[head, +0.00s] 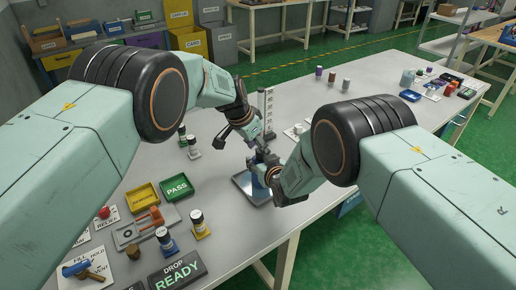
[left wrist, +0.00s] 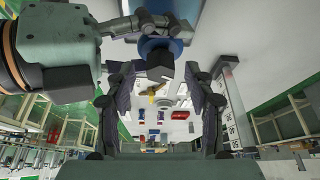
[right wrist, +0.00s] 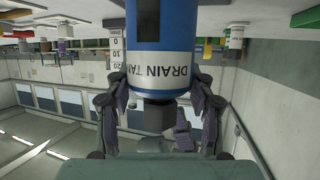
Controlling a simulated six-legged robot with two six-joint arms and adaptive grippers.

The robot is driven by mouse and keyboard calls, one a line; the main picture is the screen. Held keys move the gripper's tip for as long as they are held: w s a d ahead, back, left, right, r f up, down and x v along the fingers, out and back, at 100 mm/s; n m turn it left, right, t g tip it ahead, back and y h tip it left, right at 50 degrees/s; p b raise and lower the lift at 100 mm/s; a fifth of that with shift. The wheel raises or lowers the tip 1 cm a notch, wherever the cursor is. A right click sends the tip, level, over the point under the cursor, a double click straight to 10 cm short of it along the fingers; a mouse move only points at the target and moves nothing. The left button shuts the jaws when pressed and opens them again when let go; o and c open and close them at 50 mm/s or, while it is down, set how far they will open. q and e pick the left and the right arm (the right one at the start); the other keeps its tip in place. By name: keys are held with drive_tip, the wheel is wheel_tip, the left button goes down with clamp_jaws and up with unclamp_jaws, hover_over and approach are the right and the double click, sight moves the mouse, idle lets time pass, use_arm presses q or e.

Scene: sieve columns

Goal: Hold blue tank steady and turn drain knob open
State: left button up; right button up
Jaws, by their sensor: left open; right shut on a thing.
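The blue drain tank (right wrist: 160,25), with a white label band, fills the top middle of the right wrist view. It stands on a metal tray (head: 243,183), mostly hidden by my arms in the head view. My right gripper (right wrist: 162,85) is shut on the tank at its label band. A dark block (right wrist: 158,115), probably the drain knob, sits on the tank's end. In the left wrist view the dark block (left wrist: 155,60) shows in front of the blue tank top (left wrist: 158,43). My left gripper (left wrist: 156,73) is open, its fingertips either side of the block; contact is unclear.
A white scale post (head: 266,112) stands just behind the tank. Bottles and a blue tray (head: 410,95) stand at the far right.

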use_arm(q)
drive_tip(key=shift+w+d+f, duration=0.1)
drive_tip(key=shift+f, duration=0.25)
